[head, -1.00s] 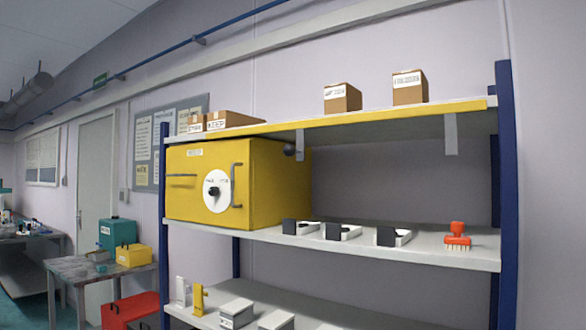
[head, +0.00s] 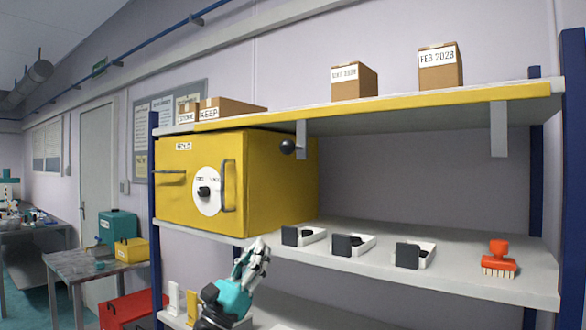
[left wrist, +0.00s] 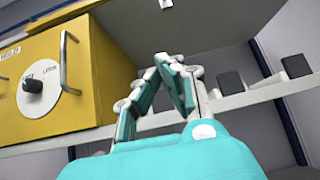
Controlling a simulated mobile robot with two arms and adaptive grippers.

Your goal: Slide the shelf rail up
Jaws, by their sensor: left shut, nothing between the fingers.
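The yellow shelf rail (head: 420,108) runs along the front edge of the top shelf. Two grey brackets hang below it, one on the left (head: 301,140) and one on the right (head: 498,130). A black ball knob (head: 287,147) shows beside the left bracket, in front of the yellow oven-like box (head: 275,195). My left gripper (head: 260,246), teal and grey, is shut and empty. It is below the rail and knob, apart from them, near the middle shelf's front edge. It also shows in the left wrist view (left wrist: 166,64). My right gripper is in neither view.
Brown boxes stand on the top shelf, such as one labelled FEB 2028 (head: 440,68). The middle shelf (head: 470,280) holds small white trays with black blocks and a red brush (head: 499,260). Blue posts (head: 572,150) bound the rack. The air before the rail looks clear.

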